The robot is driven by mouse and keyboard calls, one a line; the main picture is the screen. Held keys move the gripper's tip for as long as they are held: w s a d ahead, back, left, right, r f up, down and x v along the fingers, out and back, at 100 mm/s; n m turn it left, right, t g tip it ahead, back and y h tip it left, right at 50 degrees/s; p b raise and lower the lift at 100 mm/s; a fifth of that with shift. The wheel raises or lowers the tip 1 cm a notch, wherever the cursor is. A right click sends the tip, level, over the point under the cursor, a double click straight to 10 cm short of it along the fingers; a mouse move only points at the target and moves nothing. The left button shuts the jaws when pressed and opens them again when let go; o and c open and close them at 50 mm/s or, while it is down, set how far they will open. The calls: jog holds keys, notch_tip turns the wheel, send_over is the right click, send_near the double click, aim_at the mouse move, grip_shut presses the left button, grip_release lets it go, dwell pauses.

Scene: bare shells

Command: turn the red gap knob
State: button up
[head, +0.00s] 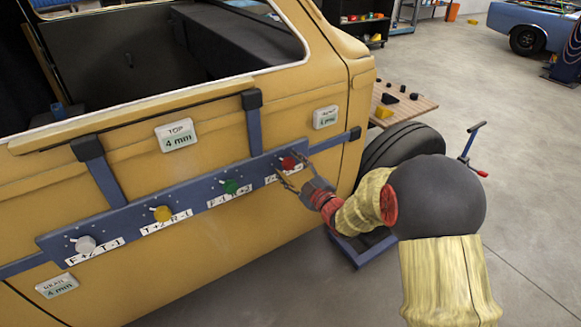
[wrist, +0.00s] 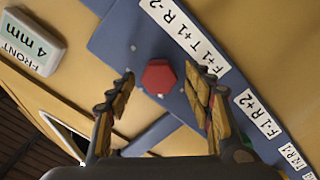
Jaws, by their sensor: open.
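The red knob (head: 288,163) sits at the right end of a blue bar fixed across the yellow car door. In the wrist view the red knob (wrist: 158,77) is six-sided and lies between and just beyond my fingertips. My gripper (head: 293,178) is at the right end of the bar, close to the red knob. In the wrist view my gripper (wrist: 165,85) is open, with a finger on either side of the knob and a visible gap to each. Contact with the knob does not show.
The blue bar (head: 130,217) also carries a green knob (head: 230,187), a yellow knob (head: 162,213) and a white knob (head: 86,244). A "FRONT 4 mm" block (wrist: 30,42) sits on the panel. A tyre (head: 400,147) and a wooden board (head: 408,104) stand right of the door.

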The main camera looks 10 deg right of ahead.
jog(key=shift+s, duration=0.1)
jog(key=v, duration=1.2)
